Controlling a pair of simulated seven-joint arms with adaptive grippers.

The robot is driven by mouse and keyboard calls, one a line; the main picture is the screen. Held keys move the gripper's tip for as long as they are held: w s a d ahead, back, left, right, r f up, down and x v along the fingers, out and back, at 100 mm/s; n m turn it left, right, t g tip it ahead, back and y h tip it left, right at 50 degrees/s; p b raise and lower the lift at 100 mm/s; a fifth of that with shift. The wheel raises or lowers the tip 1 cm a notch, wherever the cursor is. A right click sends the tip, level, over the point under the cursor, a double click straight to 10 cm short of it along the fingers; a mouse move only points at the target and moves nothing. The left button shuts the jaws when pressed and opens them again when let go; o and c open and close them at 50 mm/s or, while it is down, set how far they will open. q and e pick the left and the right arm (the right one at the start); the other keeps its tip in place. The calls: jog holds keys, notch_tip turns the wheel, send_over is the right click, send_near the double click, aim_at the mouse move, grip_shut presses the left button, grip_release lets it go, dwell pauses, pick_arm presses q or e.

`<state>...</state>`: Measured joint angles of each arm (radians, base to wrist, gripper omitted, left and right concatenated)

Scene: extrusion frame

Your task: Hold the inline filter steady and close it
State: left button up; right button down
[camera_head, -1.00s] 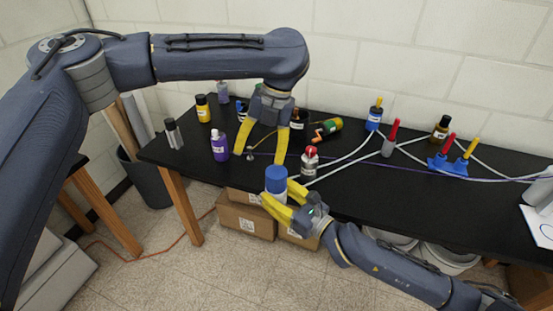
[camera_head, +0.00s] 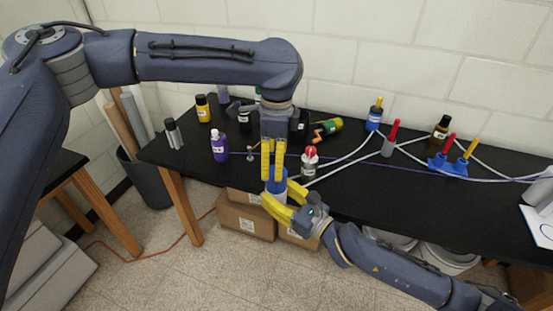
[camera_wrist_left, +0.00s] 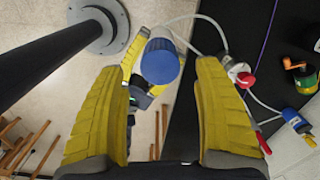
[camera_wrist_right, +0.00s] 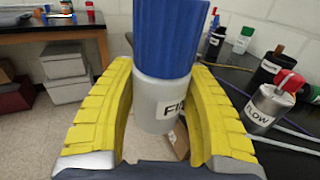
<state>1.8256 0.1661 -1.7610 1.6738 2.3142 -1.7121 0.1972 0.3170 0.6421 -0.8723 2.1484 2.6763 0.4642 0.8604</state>
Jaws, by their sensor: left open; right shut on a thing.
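The inline filter is a pale cylinder with a wide blue cap. My right gripper (camera_head: 281,204) is shut on its pale body (camera_wrist_right: 155,100), which has a label starting "FI", and holds it upright in front of the table edge. The blue cap (camera_wrist_right: 170,35) sits on top of the body; whether it is fully tight I cannot tell. My left gripper (camera_head: 272,178) points down just above the cap, open. In the left wrist view the cap (camera_wrist_left: 160,62) shows ahead between the spread yellow fingers; I see no contact. In the head view these fingers partly hide the cap.
A flask with a red top (camera_head: 310,162), labelled "FLOW", stands close to the right of the filter, with pale tubing behind. A purple bottle (camera_head: 219,146) stands to the left on the black table (camera_head: 350,190). Cardboard boxes (camera_head: 246,217) sit below.

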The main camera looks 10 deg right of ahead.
pick_arm(q)
jog(key=shift+d+n, duration=0.2)
jog(key=shift+n, duration=0.8)
jog(key=shift+f, duration=0.1)
jog(key=shift+f, duration=3.9)
jog(key=shift+c, duration=0.4)
jog(key=c, duration=1.3)
jog(key=o, duration=1.3)
jog(key=shift+o, duration=0.2)
notch_tip(320, 180, up, 12)
